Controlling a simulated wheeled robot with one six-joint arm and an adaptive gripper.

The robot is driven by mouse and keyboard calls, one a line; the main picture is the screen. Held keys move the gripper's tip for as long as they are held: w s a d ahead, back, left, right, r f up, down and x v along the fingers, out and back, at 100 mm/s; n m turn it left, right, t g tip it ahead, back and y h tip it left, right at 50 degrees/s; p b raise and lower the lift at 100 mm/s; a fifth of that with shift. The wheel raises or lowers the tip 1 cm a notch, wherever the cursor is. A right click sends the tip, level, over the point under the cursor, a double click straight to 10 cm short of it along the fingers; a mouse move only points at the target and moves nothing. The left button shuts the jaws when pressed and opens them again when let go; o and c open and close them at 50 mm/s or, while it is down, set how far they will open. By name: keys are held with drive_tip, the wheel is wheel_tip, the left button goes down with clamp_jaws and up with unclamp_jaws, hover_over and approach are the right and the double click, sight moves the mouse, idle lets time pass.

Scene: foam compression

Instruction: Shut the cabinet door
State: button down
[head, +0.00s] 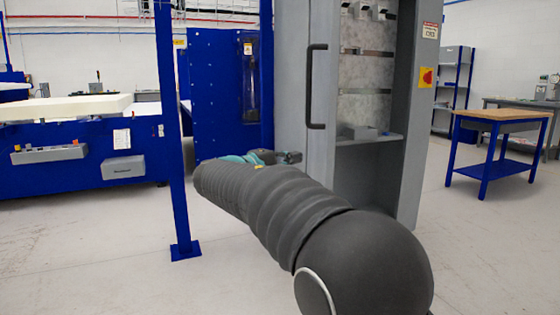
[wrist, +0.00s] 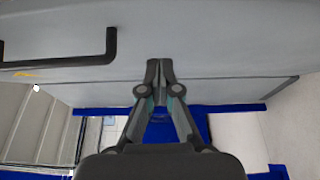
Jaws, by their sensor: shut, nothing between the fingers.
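The grey cabinet (head: 408,150) stands at the centre right of the head view, its interior showing. Its grey door (head: 292,60) is open at the left of that interior, with a black bar handle (head: 315,85). In the wrist view the door's grey panel (wrist: 215,45) fills the top, with the handle (wrist: 85,60) at upper left. My gripper (wrist: 160,65) is shut and empty, its fingertips over the grey panel and to the right of the handle. I cannot tell whether they touch it. In the head view my arm mostly hides the gripper.
A blue post (head: 170,130) stands left of the door, its foot on the floor. A blue machine (head: 80,150) is at the left, and a blue table with a wooden top (head: 500,114) is at the right. The floor between the cabinet and that table is clear.

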sight(325, 154)
drive_tip(key=d, duration=0.2)
drive_tip(key=w+d, duration=0.1)
drive_tip(key=d, duration=0.2)
drive_tip(key=shift+d, duration=0.5)
